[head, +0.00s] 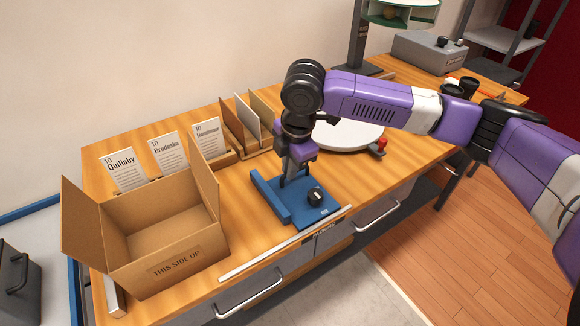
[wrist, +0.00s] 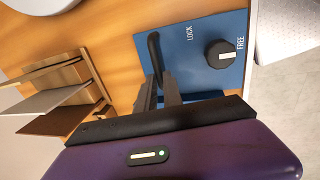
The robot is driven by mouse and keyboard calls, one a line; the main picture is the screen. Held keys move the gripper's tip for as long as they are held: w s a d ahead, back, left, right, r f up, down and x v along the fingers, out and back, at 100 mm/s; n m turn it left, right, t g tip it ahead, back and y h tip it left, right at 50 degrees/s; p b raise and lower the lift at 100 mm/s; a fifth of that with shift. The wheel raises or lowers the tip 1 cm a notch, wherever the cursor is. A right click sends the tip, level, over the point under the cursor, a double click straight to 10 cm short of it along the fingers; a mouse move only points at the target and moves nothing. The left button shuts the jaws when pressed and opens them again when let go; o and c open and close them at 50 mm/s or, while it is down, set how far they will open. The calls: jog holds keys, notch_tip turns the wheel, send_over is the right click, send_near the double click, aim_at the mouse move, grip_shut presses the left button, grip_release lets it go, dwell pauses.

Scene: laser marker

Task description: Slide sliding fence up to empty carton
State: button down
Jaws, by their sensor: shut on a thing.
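The sliding fence is a blue unit on the bench, with a raised bar (head: 268,197) along the left of its flat plate. Its black handle (wrist: 155,52) rises between my gripper's fingers. My gripper (head: 283,181) points down over the fence and is shut on this handle; the fingers (wrist: 164,92) hide part of it. A black knob (head: 315,197) sits on the plate, and its white mark lies toward the word FREE in the wrist view (wrist: 228,54). The empty carton (head: 180,262) stands open to the left, with bare bench between it and the fence.
Upright cards (head: 168,152) stand in holders behind the carton, and a rack of panels (head: 246,122) stands behind the fence. A white round plate (head: 348,134) lies behind my gripper. A pale strip (head: 285,243) runs along the bench's front edge.

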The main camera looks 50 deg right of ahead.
jog(key=w+a, duration=0.1)
jog(key=a, duration=0.3)
jog(key=w+a+p, duration=0.1)
jog(key=a, duration=0.2)
jog(key=w+a+p, duration=0.1)
jog(key=a, duration=0.3)
jog(key=shift+w+a, duration=0.15)
jog(key=shift+a, duration=0.15)
jog(key=c, duration=1.5)
grip_release()
jog(key=shift+s+a+r, duration=0.1)
jog(key=shift+s+r, duration=0.15)
jog(key=shift+r, duration=1.05)
jog(key=shift+s+a+r, duration=0.1)
jog(key=shift+s+r, duration=0.15)
jog(key=shift+r, duration=1)
jog(key=shift+s+r, duration=0.25)
jog(key=shift+r, duration=1.05)
